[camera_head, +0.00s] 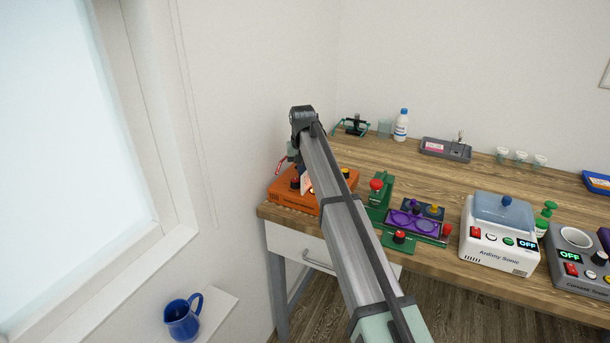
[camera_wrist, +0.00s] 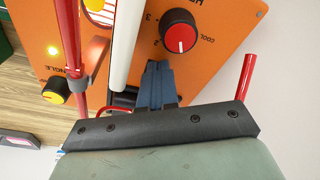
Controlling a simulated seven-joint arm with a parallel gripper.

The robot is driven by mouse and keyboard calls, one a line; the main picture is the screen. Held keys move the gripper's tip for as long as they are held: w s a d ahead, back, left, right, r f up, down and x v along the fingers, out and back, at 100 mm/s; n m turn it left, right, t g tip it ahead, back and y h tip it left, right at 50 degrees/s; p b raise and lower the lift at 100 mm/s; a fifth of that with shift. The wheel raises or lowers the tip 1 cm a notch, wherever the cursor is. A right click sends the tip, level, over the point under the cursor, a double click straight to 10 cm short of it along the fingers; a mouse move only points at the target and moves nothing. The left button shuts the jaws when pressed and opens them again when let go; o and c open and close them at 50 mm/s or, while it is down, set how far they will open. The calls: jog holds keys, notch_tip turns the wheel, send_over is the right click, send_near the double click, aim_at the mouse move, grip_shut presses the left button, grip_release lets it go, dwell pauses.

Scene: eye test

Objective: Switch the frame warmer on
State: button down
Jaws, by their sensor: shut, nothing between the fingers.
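The orange unit, which I take to be the frame warmer (camera_head: 278,195), stands at the table's left end. My arm hides much of it in the head view. In the wrist view its orange panel (camera_wrist: 220,65) bears a red-capped black knob (camera_wrist: 180,37) with "COOL" and numbers beside it.
Red bars (camera_wrist: 246,75) and a white tube (camera_wrist: 123,40) are close around the fingers. Right of the orange unit are a green device (camera_head: 381,200), a white machine (camera_head: 490,244) and a grey machine (camera_head: 600,276), both reading OFF. A blue jug (camera_head: 181,318) stands below left.

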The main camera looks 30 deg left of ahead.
jog(key=shift+r, duration=0.1)
notch_tip(320, 180, up, 7)
dwell(0.9)
dwell(0.3)
